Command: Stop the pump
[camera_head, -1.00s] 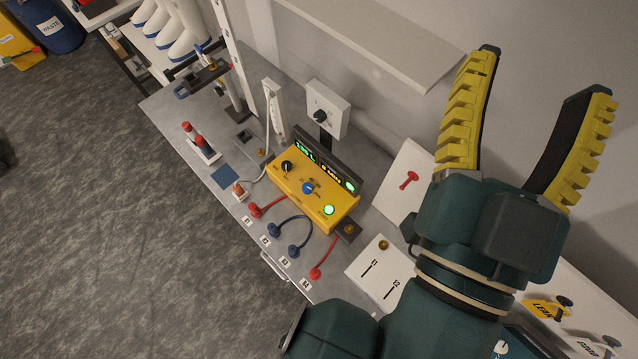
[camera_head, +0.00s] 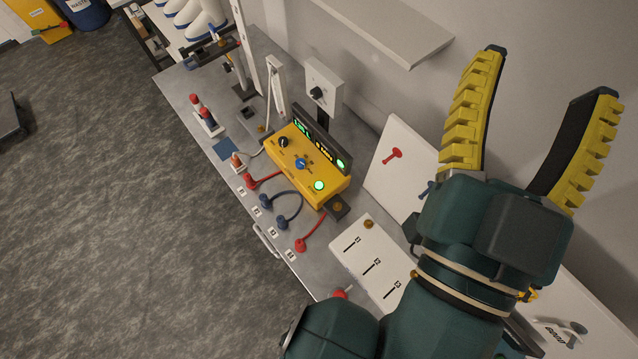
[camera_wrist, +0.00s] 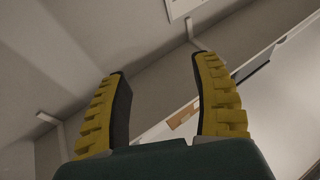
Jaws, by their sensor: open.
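A yellow control box (camera_head: 308,172) stands on the grey bench in the head view. Its top has a black knob (camera_head: 283,142), a blue knob (camera_head: 301,163) and a green lit round button (camera_head: 319,185). Its dark back panel (camera_head: 322,143) shows green and yellow lit readouts and another green light. No readable label marks it as the pump. My gripper (camera_head: 548,72) is open and empty, raised at the right, well apart from the box. In the wrist view my open gripper (camera_wrist: 160,68) has nothing between its fingers.
Red and dark blue cables (camera_head: 289,208) lie before the box. A white box with a dark knob (camera_head: 323,84) stands behind it. A white panel with a red piece (camera_head: 392,156) and a slotted white plate (camera_head: 372,262) are near my arm. A shelf (camera_head: 385,28) overhangs the bench.

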